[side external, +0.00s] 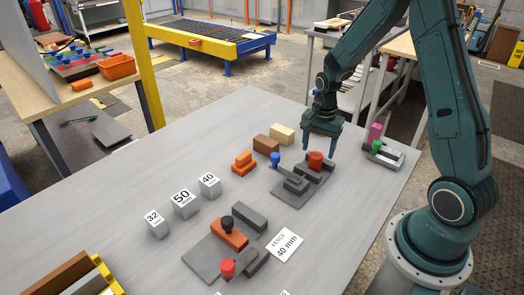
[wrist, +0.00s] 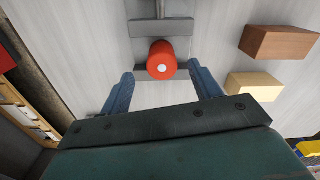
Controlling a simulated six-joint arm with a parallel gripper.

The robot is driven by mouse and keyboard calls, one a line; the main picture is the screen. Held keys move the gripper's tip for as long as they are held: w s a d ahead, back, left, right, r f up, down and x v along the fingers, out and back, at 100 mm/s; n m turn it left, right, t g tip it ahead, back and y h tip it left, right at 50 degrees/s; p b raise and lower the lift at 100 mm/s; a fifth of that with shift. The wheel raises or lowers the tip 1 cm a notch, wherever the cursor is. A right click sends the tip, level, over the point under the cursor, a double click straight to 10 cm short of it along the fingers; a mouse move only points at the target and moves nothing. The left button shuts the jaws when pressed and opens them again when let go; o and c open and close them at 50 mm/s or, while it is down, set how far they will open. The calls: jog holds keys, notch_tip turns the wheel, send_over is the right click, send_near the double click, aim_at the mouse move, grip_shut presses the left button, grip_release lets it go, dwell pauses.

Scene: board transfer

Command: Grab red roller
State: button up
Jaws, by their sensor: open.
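A red roller (side external: 316,160) stands on a dark grey fixture plate (side external: 290,199) on the table, beside grey blocks. My gripper (side external: 322,143) is open just above and behind the roller. In the wrist view its two fingers (wrist: 160,76) lie left and right of the roller, with gaps on both sides. I cannot tell the exact height between fingertips and roller.
Near the roller are a blue knob (side external: 274,159), a brown block (side external: 266,144) and a cream block (side external: 283,134). A second fixture (side external: 204,258) holds a red knob (side external: 227,268). Number cubes (side external: 185,203) stand left. A small tray (side external: 397,157) sits right.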

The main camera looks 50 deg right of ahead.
aim_at(317, 155)
jog(key=shift+w+d+f, duration=0.1)
jog(key=shift+w+f, duration=0.05)
jog(key=shift+f, duration=2.3)
jog(key=c, duration=1.1)
jog(key=shift+r, duration=0.15)
notch_tip(317, 155, up, 20)
